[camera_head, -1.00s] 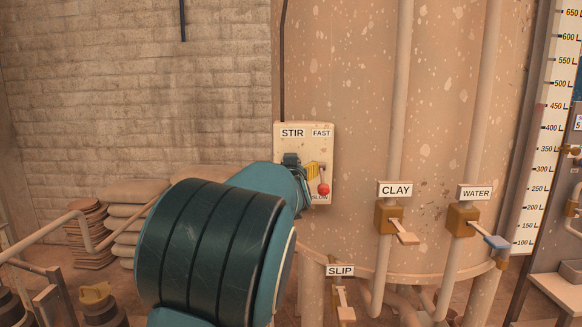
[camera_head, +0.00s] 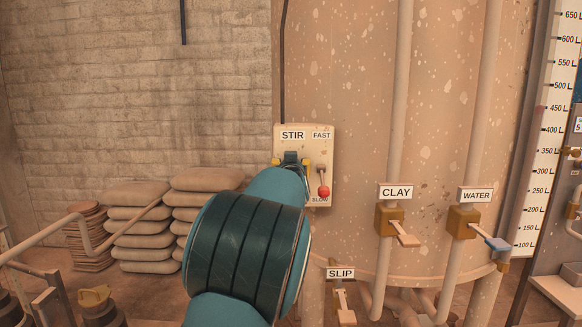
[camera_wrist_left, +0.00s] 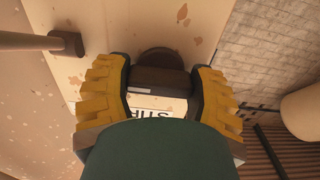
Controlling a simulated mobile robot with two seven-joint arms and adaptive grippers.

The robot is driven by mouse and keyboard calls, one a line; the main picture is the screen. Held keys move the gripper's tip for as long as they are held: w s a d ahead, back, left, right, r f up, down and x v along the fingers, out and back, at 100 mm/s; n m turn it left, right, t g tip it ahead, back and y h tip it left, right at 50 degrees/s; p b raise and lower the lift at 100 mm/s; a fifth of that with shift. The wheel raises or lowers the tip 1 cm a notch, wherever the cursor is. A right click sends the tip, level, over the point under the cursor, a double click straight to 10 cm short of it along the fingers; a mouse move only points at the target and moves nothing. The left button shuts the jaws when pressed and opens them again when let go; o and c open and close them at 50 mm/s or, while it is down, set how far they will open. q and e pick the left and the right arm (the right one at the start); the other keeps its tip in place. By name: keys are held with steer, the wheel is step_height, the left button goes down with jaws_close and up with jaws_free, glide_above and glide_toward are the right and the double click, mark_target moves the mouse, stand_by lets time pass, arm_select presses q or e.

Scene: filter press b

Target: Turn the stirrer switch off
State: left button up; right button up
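The stirrer switch (camera_head: 290,156) is a dark fitting under the STIR label on a cream panel (camera_head: 326,146). My left gripper (camera_head: 292,163) is at the panel, with one yellow fingertip on each side of the switch. In the left wrist view the open gripper (camera_wrist_left: 160,90) straddles the dark switch (camera_wrist_left: 159,78), and part of the STIR label shows beyond it. I cannot tell whether the fingers touch the switch. The arm hides the lower part of the switch. My right gripper is out of view.
A red-knobbed lever (camera_head: 323,191) stands close to the right, between FAST and SLOW labels, knob low. The clay valve (camera_head: 390,219), water valve (camera_head: 464,220) and slip valve (camera_head: 341,302) are farther right and below. Stacked sacks (camera_head: 137,216) lie left.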

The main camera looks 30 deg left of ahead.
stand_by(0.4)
arm_select(q)
steer(key=n, duration=0.4)
steer(key=shift+n, duration=0.4)
steer(key=n, duration=0.3)
steer(key=shift+n, duration=0.3)
steer(key=n+b, duration=0.2)
steer(key=n, duration=0.4)
steer(key=shift+f, duration=0.1)
steer(key=shift+n+b, duration=0.8)
steer(key=shift+n, duration=0.9)
steer(key=o, duration=1.2)
steer(key=shift+s+d, duration=0.1)
